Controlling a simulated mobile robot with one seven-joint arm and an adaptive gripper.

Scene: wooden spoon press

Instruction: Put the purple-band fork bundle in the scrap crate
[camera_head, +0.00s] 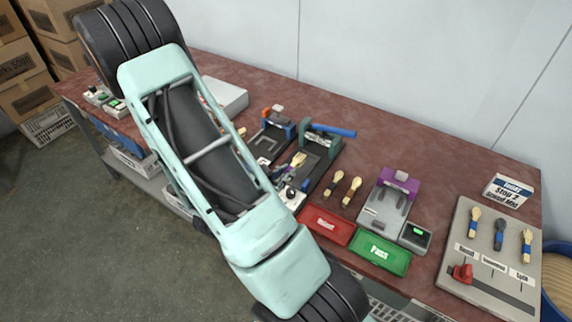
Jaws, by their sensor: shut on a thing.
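Two pale wooden pieces (335,180) lie on the bench left of a grey device with a purple top (398,180). No crate is readable as the scrap crate; a grey slatted crate (392,312) shows partly at the bottom edge.
The dark red bench (440,160) has a red tray (326,225) and a green tray (379,251) at its front. A press with a blue handle (334,130) stands mid-bench. A blue bin (557,285) stands right; cartons (25,100) stand far left.

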